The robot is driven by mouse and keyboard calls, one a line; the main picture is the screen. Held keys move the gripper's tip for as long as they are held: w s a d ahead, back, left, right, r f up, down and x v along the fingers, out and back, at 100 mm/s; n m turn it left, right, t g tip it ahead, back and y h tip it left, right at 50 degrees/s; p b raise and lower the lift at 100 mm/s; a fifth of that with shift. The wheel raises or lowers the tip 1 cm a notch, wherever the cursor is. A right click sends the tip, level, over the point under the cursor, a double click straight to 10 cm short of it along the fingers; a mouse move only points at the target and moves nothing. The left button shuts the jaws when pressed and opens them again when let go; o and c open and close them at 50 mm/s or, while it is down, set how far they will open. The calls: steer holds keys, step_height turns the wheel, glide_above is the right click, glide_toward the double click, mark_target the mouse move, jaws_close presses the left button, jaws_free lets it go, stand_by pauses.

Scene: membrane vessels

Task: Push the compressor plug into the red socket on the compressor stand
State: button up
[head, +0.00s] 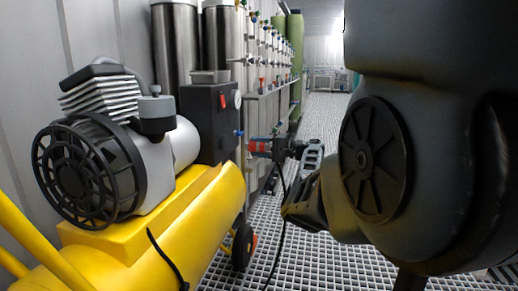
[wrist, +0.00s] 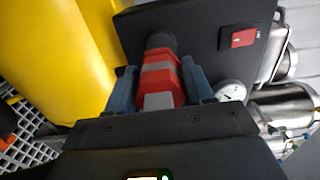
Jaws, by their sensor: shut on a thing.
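My gripper (head: 272,147) is shut on the red plug (head: 258,146), in the middle of the head view. In the wrist view, my gripper's blue fingers (wrist: 160,88) press on both sides of the plug (wrist: 160,76), which is red with grey bands. A round dark piece lies at the plug's far end, close to the dark box face. I cannot tell whether it touches the box or is seated in anything. I cannot pick out a separate red socket; that spot is hidden by the plug and fingers.
The yellow compressor (head: 195,230) fills the left. A dark box (head: 208,125) behind it carries a red switch (wrist: 243,38) and a round gauge (wrist: 231,91). Steel vessels (head: 175,45) and valved pipes line the wall. The grated floor (head: 325,120) is open along the aisle.

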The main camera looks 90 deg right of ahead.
steer(key=w+a+r+p, duration=0.1)
steer(key=w+a+p, duration=0.5)
steer(key=a, duration=2.1)
steer(key=w+a+r+p, duration=0.2)
steer(key=w+a+p, duration=0.5)
steer(key=a, duration=2)
steer(key=w+a+r+p, duration=0.1)
steer(key=w+a+p, duration=0.6)
steer(key=a, duration=2.1)
steer(key=shift+r+p, duration=0.2)
steer(key=shift+p, duration=2.1)
steer(key=shift+a, duration=0.1)
